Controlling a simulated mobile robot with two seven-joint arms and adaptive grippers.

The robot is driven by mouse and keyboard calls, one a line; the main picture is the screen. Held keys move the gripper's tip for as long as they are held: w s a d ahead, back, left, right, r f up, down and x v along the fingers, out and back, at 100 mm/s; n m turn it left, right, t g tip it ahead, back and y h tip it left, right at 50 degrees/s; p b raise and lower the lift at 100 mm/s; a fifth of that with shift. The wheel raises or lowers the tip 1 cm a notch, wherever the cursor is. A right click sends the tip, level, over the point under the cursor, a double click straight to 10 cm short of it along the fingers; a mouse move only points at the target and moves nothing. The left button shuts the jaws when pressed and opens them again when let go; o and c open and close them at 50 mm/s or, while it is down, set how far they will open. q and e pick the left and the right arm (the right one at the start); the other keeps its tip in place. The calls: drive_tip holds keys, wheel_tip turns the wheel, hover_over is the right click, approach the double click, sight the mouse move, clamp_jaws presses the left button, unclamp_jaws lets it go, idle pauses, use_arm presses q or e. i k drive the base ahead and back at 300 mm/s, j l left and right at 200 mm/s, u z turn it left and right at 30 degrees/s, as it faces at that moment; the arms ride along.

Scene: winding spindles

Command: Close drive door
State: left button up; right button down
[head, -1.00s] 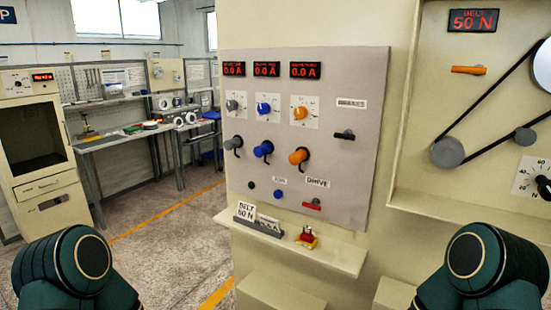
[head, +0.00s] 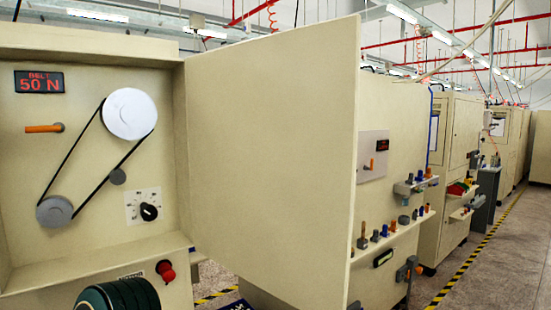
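The drive door (head: 270,150) is a large flat beige panel in the middle of the head view. It stands swung open from the right edge of the drive compartment (head: 160,55). The compartment lies uncovered at the left, with a belt (head: 77,156) around a white pulley (head: 130,114) and a grey pulley (head: 54,211). A display there reads "BELT 50 N". Neither gripper is in view.
An orange handle (head: 44,128) and a black dial (head: 149,212) sit inside the compartment. A red knob (head: 166,271) sticks out below it. Right of the door, a shelf (head: 395,232) holds several coloured pegs. A floor aisle (head: 500,260) with yellow-black striping runs at the far right.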

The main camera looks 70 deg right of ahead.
sight(273, 119)
drive_tip(key=k+l, duration=0.2)
drive_tip(key=k, duration=0.2)
drive_tip(key=k+l, duration=0.25)
drive_tip(key=k, duration=0.2)
drive_tip(key=k+l, duration=0.15)
drive_tip(key=l, duration=0.25)
drive_tip(key=k+l+z, duration=0.15)
drive_tip(key=l, duration=0.25)
drive_tip(key=i+l, duration=0.2)
drive_tip(key=l, duration=0.15)
drive_tip(key=i+l, duration=0.2)
drive_tip(key=l, duration=0.2)
drive_tip(key=i+l+u, duration=0.1)
drive_tip(key=l, duration=0.25)
drive_tip(key=i+l, duration=0.25)
drive_tip(key=k+l+u, duration=0.1)
drive_tip(key=k+u, duration=0.3)
drive_tip(key=k, duration=0.35)
drive_tip(key=i+z, duration=0.2)
